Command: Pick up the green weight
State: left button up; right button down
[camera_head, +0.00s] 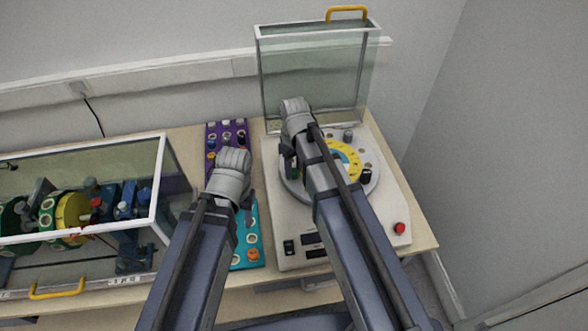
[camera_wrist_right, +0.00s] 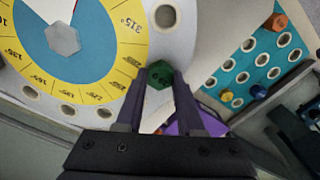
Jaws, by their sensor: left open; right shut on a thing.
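The green weight (camera_wrist_right: 158,77) is a dark green hexagonal piece with a marking on its face. In the right wrist view it sits between the two fingertips of my right gripper (camera_wrist_right: 158,88), which is shut on it. In the head view my right gripper (camera_head: 291,160) is over the left part of the white machine's dial, and its wrist covers much of it. My left gripper (camera_head: 244,192) is open over the purple and teal trays, its fingers mostly hidden by its wrist.
The white machine (camera_head: 282,225) has a yellow-blue dial (camera_head: 349,158), a red button (camera_head: 400,228) and an upright clear cover (camera_head: 315,75) behind. The purple tray (camera_head: 211,128) and teal tray (camera_head: 252,208) hold weights. A clear case (camera_head: 158,185) with a yellow handle stands left.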

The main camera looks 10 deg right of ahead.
aim_at(294, 171)
notch_tip(294, 171, up, 10)
jog(key=p, duration=0.9)
jog(key=shift+f, duration=0.2)
